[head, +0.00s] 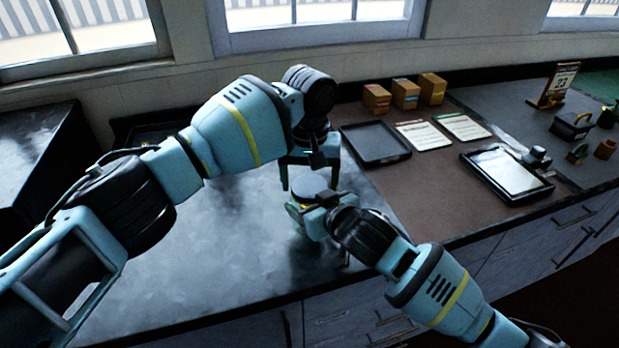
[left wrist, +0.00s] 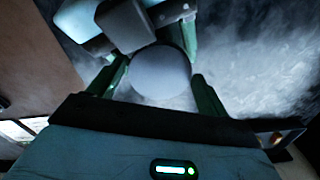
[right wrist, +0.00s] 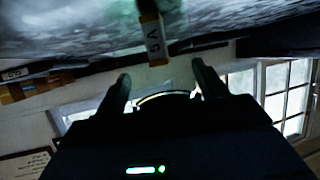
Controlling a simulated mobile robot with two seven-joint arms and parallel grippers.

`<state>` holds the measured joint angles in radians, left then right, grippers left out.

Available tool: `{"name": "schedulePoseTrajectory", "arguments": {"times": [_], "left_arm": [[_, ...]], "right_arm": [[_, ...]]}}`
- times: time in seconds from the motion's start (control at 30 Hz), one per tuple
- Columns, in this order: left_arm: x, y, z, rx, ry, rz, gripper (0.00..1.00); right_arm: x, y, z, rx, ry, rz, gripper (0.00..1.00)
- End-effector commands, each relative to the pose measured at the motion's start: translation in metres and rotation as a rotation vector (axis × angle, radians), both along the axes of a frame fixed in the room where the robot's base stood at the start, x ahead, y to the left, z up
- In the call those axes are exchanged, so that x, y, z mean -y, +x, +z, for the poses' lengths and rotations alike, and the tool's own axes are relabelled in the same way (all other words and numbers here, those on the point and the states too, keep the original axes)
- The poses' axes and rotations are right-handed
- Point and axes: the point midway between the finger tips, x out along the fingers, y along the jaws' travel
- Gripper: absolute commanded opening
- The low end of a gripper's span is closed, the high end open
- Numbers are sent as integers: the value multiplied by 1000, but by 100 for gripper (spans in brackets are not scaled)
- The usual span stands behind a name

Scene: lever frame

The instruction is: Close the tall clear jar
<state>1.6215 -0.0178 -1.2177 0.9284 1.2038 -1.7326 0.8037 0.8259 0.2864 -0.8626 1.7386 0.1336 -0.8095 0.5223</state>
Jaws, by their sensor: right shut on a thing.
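The tall clear jar (head: 296,212) stands near the front of the dark counter, mostly hidden behind my right gripper (head: 318,212). My right gripper is shut on the jar from the side. A label marked 5A (right wrist: 153,40) shows between its fingers in the right wrist view. My left gripper (head: 309,177) is above the jar, pointing down with its fingers spread. In the left wrist view a round grey lid (left wrist: 160,72) lies between the left fingers (left wrist: 157,85). I cannot tell whether these fingers touch it, or whether it is seated on the jar.
A black tray (head: 376,144), white cards (head: 424,136) and a tablet-like tray (head: 506,174) lie on the brown mat to the right. Small boxes (head: 405,93) stand at the back, with a calendar (head: 556,85) further right. The counter left of the jar is clear.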

Motion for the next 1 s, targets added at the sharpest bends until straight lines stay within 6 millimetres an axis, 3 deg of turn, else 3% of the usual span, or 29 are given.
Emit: {"name": "schedulePoseTrajectory", "arguments": {"times": [0.03,0.27,0.7,1.0], "left_arm": [[0,0,0,0,0,0,71],[0,0,0,0,0,0,41],[0,0,0,1,0,-283,40],[0,0,0,1,0,-296,40]], "right_arm": [[0,0,0,1,-1,-1,8],[0,0,0,1,-1,-1,8],[0,0,0,1,-1,-1,8],[0,0,0,-1,-1,-1,8]]}}
